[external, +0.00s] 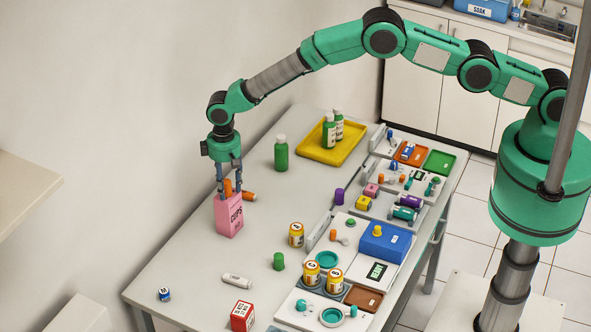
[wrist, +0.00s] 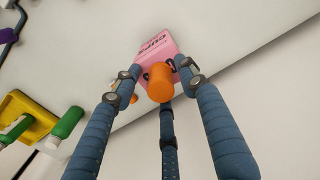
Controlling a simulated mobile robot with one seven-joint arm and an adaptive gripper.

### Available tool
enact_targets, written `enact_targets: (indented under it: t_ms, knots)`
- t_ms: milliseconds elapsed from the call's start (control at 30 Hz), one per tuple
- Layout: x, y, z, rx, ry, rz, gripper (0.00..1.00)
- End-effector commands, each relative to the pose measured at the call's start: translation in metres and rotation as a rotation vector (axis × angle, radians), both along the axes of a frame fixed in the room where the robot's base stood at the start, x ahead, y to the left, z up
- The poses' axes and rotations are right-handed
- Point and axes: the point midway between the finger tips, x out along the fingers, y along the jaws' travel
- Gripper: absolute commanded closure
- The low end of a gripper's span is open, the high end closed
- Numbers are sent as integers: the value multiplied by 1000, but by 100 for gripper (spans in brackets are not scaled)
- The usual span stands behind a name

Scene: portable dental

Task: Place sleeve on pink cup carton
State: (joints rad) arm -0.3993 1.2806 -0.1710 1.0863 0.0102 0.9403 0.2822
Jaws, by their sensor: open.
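The pink cup carton (external: 230,218) stands upright on the table at left, with "CUPS" on its front; it also shows in the wrist view (wrist: 157,45). My gripper (external: 229,190) points down just above the carton, fingers apart. An orange cylinder (wrist: 160,85) shows between the fingers in the wrist view, over the carton's top; in the external view it is partly hidden by the fingers (external: 228,185). I cannot tell whether it rests on the carton or touches a finger. Which object is the sleeve is not certain; the orange cylinder is a possible match.
Another orange piece (external: 248,196) shows just right of the carton. A green bottle (external: 281,153) and yellow tray (external: 327,150) stand behind. A yellow-orange jar (external: 296,234), white tube (external: 237,281) and red box (external: 242,316) are in front. The table left of the carton is narrow.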

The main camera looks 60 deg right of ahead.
Motion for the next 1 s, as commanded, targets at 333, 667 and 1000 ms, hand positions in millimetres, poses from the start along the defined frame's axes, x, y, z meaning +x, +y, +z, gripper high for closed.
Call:
enact_targets:
  t_ms: [333, 667, 1000]
  knots:
    - [1, 0, 34, 1, -3, 0, 58]
    - [1, -1, 87, 0, -2, 0, 58]
    - [0, -1, 118, 0, -1, 0, 58]
